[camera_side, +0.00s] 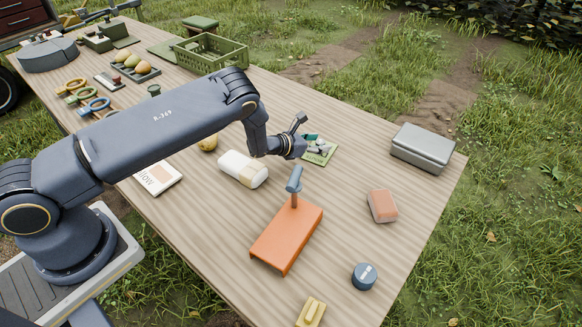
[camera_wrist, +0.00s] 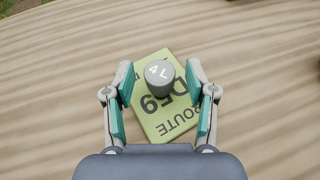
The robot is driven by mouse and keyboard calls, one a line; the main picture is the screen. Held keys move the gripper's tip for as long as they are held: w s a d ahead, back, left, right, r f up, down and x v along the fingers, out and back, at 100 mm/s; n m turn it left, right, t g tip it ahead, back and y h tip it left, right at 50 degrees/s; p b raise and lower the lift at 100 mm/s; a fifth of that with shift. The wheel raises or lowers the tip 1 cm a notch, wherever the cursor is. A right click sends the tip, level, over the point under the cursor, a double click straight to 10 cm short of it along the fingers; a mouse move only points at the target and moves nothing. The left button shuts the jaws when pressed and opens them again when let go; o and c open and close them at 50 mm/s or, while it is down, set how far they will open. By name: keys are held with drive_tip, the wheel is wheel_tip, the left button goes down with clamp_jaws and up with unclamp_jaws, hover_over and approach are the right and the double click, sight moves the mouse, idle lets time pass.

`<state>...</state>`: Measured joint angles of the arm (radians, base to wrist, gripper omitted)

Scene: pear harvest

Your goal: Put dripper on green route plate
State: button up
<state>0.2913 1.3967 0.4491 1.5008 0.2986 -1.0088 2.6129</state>
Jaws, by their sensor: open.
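The dripper is a small grey cylinder marked "4 L" (camera_wrist: 159,77) in the wrist view. It appears upright on the green route plate (camera_wrist: 180,121), towards the plate's far edge, covering part of its lettering. My gripper (camera_wrist: 161,74) is open, one finger on each side of the dripper, with a gap showing on both sides. In the side view, my gripper (camera_side: 308,134) is low over the green route plate (camera_side: 327,157). The dripper is hard to make out there among the fingers.
Near the plate are a white bottle (camera_side: 243,169), an orange stand (camera_side: 287,238) with a blue-grey top, a grey metal box (camera_side: 422,148), an orange-pink block (camera_side: 383,206) and a dark blue round tin (camera_side: 365,276). A green crate (camera_side: 212,62) stands farther back. Bare wood lies right of the plate.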

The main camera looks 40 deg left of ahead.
drive_tip(key=shift+s+r, duration=0.15)
drive_tip(key=shift+r, duration=0.05)
drive_tip(key=v, duration=1.1)
drive_tip(key=shift+s+a+r, duration=0.1)
drive_tip(key=shift+r, duration=0.1)
drive_tip(key=w+a+r+n+y, duration=0.1)
drive_tip(key=a+r+n+y, duration=0.3)
drive_tip(key=r+n, duration=0.75)
drive_tip(key=s+a+r+n+g+y, duration=0.1)
drive_tip(key=s+r+n+g, duration=0.2)
drive_tip(key=s+r+n, duration=0.6)
drive_tip(key=s+d+r+n+g, duration=0.2)
drive_tip(key=s+r+n, duration=0.2)
drive_tip(key=s+n, duration=0.5)
drive_tip(key=s+d+r+n+g, duration=0.1)
drive_tip(key=s+r+n, duration=0.4)
drive_tip(key=s+n, duration=0.5)
drive_tip(key=s+g, duration=0.1)
drive_tip(key=s, duration=0.4)
drive_tip(key=shift+s+d+h, duration=0.35)
drive_tip(key=shift+h, duration=0.05)
